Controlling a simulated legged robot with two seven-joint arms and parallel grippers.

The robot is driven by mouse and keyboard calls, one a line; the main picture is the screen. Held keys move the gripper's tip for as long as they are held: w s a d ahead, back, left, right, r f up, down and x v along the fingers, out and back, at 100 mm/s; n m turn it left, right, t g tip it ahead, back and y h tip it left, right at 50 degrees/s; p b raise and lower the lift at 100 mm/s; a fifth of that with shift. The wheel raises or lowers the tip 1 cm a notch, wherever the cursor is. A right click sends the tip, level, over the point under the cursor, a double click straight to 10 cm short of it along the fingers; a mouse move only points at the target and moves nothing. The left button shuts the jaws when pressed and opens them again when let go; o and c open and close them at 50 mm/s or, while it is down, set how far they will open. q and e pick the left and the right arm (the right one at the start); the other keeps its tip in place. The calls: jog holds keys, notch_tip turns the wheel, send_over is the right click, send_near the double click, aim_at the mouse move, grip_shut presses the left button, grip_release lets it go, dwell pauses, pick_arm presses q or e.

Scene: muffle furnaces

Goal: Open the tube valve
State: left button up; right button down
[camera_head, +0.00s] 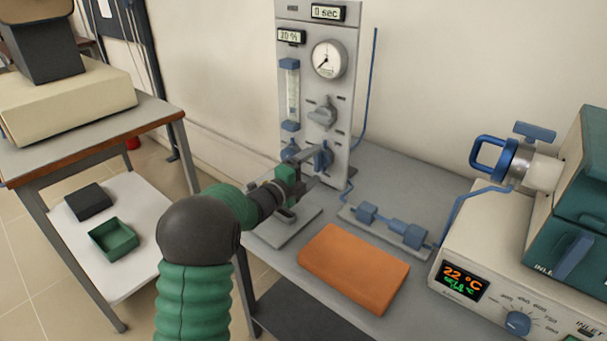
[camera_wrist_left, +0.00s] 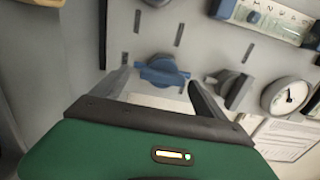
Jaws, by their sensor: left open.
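A grey gas panel (camera_head: 342,110) stands at the back of the bench. Its lower blue knob (camera_head: 323,157) shows in the left wrist view as a blue winged handle (camera_wrist_left: 163,72). My left gripper (camera_head: 312,165) is open in front of this knob. In the left wrist view its two fingers (camera_wrist_left: 160,80) lie to either side of the knob, with the knob between and a little beyond them; contact cannot be told. Blue valve blocks (camera_head: 390,224) sit in line on a tube strip on the bench. My right gripper is not in view.
A grey knob (camera_head: 322,112) and a round gauge (camera_head: 329,59) are above on the panel. An orange block (camera_head: 354,268) lies on the bench front. A furnace with a blue-handled fitting (camera_head: 492,156) stands right. A side table (camera_head: 95,132) is left.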

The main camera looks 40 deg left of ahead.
pick_arm(q)
jog(key=s+a+p, duration=0.1)
jog(key=s+p, duration=0.1)
jog(key=s, duration=1.4)
jog(key=shift+s+a, duration=0.2)
jog(key=shift+s+f, duration=0.1)
jog(key=shift+f, duration=0.05)
